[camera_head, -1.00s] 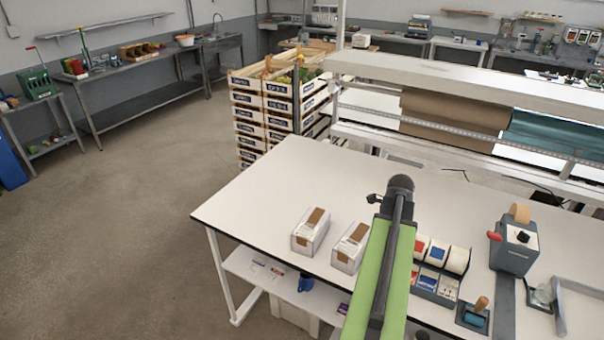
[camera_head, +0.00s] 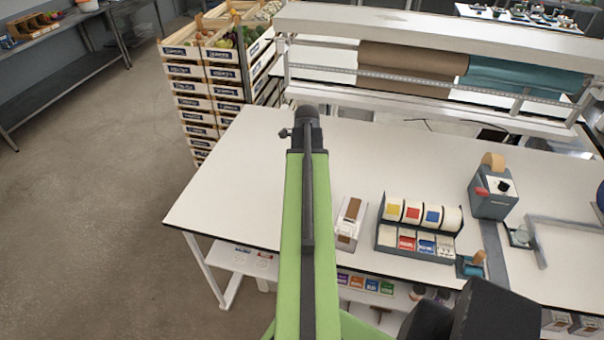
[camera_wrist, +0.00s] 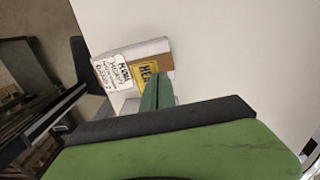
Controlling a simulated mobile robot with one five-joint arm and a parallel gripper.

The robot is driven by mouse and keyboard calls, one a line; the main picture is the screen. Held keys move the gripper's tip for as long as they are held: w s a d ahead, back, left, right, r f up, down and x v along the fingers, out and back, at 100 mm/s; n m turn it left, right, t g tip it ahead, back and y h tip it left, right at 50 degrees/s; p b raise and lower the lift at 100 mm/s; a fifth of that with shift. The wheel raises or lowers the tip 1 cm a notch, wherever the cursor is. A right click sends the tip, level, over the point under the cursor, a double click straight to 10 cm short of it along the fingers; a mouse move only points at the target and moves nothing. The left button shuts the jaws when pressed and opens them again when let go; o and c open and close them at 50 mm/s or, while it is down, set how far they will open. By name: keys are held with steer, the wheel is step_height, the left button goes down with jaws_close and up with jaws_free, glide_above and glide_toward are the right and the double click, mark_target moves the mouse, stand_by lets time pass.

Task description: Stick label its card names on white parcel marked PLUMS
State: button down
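A white parcel (camera_wrist: 164,50) with a brown tape strip shows in the wrist view. It bears a white card (camera_wrist: 118,72) whose top line seems to read PLUMS; the smaller lines are hard to read. A yellow label (camera_wrist: 149,71) with black letters starting "HEA" is at my gripper (camera_wrist: 158,78), over the parcel. I cannot tell whether the label is held or stuck on. The green fingers partly cover it, and their gap is unclear. In the head view, one white parcel (camera_head: 346,232) stands right of my arm; my arm may hide another. My fingertips are hidden there.
A rack of label rolls (camera_head: 386,239) with yellow, red, blue and white rolls stands to the right on the white bench (camera_head: 235,165). A tape dispenser (camera_head: 492,190) stands further right. Stacked produce crates (camera_head: 205,100) are behind the bench. The bench's left part is clear.

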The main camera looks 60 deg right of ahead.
steer(key=shift+w+f+b, duration=0.1)
steer(key=shift+f+b, duration=2.65)
steer(key=shift+f, duration=0.2)
steer(key=shift+f+b, duration=0.4)
steer(key=c, duration=2.1)
jaws_free()
steer(key=o, duration=0.5)
steer(key=shift+r, duration=0.1)
steer(key=shift+r+p, duration=2.15)
steer(key=shift+p, duration=0.15)
